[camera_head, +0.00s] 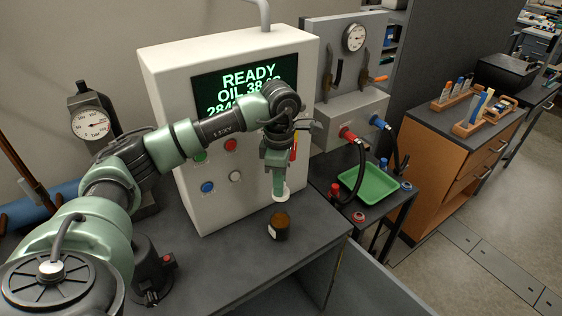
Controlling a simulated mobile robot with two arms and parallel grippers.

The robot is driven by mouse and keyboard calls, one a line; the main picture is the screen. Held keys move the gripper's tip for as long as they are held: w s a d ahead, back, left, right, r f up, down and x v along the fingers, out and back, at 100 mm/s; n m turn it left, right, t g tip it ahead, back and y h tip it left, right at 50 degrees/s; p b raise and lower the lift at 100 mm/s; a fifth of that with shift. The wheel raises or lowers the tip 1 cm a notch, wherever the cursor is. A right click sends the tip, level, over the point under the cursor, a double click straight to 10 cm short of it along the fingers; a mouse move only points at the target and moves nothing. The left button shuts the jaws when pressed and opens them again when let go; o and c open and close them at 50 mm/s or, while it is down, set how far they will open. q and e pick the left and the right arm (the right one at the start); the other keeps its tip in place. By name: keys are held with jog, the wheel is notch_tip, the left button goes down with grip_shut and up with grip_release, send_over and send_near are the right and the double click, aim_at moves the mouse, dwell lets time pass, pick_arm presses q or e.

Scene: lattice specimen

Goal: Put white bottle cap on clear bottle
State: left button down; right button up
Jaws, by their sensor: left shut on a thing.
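My left gripper (279,188) comes in from the left and points down over the grey table. It is shut on a small white disc, the white bottle cap (283,196), at its fingertips. A short, dark amber-brown bottle (279,226) with a pale label stands upright on the table just below the cap. A gap shows between cap and bottle. The bottle looks brown, not clear, and no clear bottle can be made out. My right gripper is not in view.
A white machine (210,110) with a lit display and coloured buttons stands behind the arm. The table (235,262) is bare left of and in front of the bottle. A green tray (369,184) and red and blue hose fittings are on a side table at right.

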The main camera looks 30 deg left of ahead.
pick_arm(q)
jog(key=shift+s+a, duration=0.1)
jog(key=shift+s, duration=0.2)
jog(key=shift+f+m, duration=0.3)
jog(key=f, duration=0.1)
jog(key=f+b, duration=0.1)
jog(key=f, duration=0.1)
jog(key=shift+w+d, duration=0.2)
jog(key=shift+w, duration=0.15)
jog(key=shift+s+f+b, duration=0.15)
jog(key=shift+f+b, duration=0.55)
jog(key=shift+a+f, duration=0.1)
jog(key=shift+f, duration=0.35)
jog(key=c, duration=2.1)
grip_release()
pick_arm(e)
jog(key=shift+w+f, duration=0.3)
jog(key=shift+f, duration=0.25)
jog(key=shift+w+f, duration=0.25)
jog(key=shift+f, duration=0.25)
pick_arm(q)
grip_shut()
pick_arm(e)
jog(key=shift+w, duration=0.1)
